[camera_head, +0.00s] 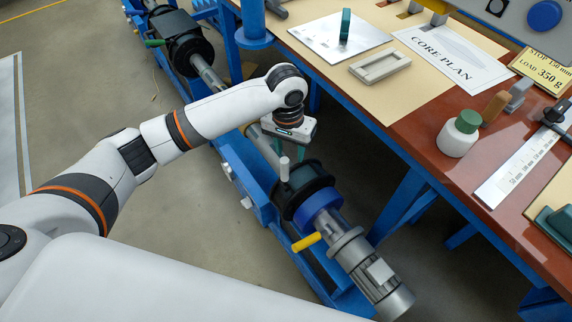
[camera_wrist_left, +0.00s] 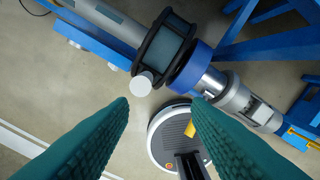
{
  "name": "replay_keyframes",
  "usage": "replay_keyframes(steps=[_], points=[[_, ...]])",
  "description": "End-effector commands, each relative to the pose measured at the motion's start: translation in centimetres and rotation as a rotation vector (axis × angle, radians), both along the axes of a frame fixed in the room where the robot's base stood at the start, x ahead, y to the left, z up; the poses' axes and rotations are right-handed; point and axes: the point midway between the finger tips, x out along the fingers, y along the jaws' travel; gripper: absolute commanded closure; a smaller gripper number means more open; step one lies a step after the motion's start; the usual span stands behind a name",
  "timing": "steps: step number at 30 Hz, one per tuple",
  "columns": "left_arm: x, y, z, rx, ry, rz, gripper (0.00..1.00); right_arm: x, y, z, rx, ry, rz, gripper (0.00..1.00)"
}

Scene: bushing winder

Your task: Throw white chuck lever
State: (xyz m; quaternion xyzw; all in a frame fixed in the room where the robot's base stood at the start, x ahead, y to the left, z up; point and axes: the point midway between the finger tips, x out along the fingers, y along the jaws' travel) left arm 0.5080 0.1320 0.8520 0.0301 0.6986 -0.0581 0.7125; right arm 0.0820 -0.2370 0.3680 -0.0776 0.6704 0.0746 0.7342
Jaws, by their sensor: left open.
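The white chuck lever (camera_head: 284,168) stands up from the dark chuck (camera_head: 303,187) on the blue winder, ahead of its blue collar (camera_head: 318,203). In the left wrist view the white chuck lever (camera_wrist_left: 141,85) shows end-on as a pale disc beside the dark chuck (camera_wrist_left: 166,45). My left gripper (camera_head: 288,150) is just above and behind the lever in the head view, with its teal fingers pointing down. In the left wrist view its open fingers (camera_wrist_left: 160,108) are apart and empty, with the lever beyond the left fingertip. My right gripper is not in view.
A yellow lever (camera_head: 306,242) sticks out near the blue collar. A grey motor (camera_head: 383,285) sits at the near end of the winder. Floor left of the winder is clear.

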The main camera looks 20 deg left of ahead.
Motion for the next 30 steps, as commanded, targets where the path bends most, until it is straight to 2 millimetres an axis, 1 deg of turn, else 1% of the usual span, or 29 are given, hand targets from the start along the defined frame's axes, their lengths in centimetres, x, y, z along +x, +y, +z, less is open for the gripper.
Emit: replay_keyframes(steps=[3,6,8,10,14,18,24,27,30], points=[[0.7,1.0,1.0,0.028,0.008,0.029,0.56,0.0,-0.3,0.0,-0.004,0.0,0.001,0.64],[1.0,1.5,1.5,0.04,0.015,0.047,0.56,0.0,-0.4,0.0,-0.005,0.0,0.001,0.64],[1.0,1.6,1.3,0.044,0.019,0.053,0.56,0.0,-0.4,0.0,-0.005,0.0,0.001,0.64],[1.0,1.6,0.6,0.046,0.021,0.053,0.56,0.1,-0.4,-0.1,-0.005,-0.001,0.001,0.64],[0.9,1.6,-1.5,0.045,0.022,0.053,0.56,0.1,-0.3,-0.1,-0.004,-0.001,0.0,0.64],[0.9,1.6,-4.4,0.045,0.022,0.053,0.56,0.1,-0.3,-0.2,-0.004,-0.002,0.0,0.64],[0.9,1.6,-8.0,0.045,0.02,0.052,0.56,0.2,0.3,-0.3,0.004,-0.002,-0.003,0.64],[1.0,1.6,-9.2,0.044,0.019,0.052,0.56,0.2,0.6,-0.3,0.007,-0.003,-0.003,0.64],[1.0,1.6,-10.0,0.043,0.018,0.052,0.56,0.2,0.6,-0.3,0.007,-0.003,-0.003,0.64]])
